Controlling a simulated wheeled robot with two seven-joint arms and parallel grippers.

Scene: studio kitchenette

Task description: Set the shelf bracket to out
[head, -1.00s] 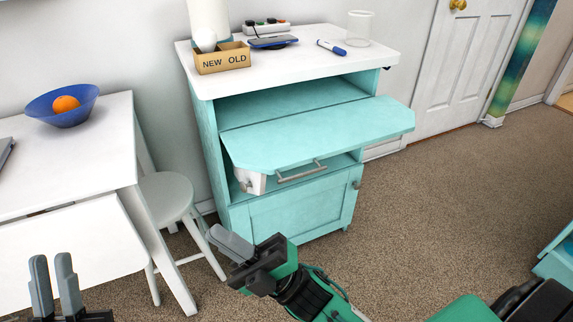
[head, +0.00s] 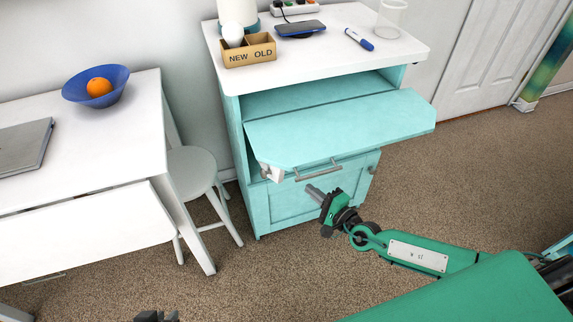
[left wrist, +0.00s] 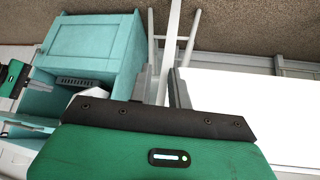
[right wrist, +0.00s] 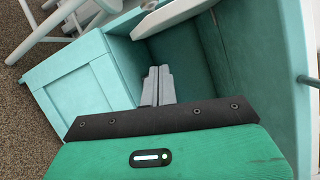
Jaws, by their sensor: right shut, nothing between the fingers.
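The turquoise cabinet (head: 240,150) has a turquoise shelf leaf (head: 340,128) sticking out at its front. Below the leaf are a grey bar handle (head: 318,172) and a white piece (head: 271,173) with a small grey knob, at the left of the opening. I cannot tell for sure which part is the bracket. The white piece also shows at the top of the right wrist view (right wrist: 180,14). My right gripper (head: 313,192) is shut and empty, in front of the cabinet door and below the handle. My left gripper (left wrist: 162,88) is open and empty; only its top shows at the head view's bottom edge.
A white table (head: 130,120) with a laptop (head: 25,145) and a blue bowl (head: 97,88) stands at the left. A white stool (head: 190,172) is between table and cabinet. The cabinet top holds a box, a phone, a marker and a glass. Carpet to the right is clear.

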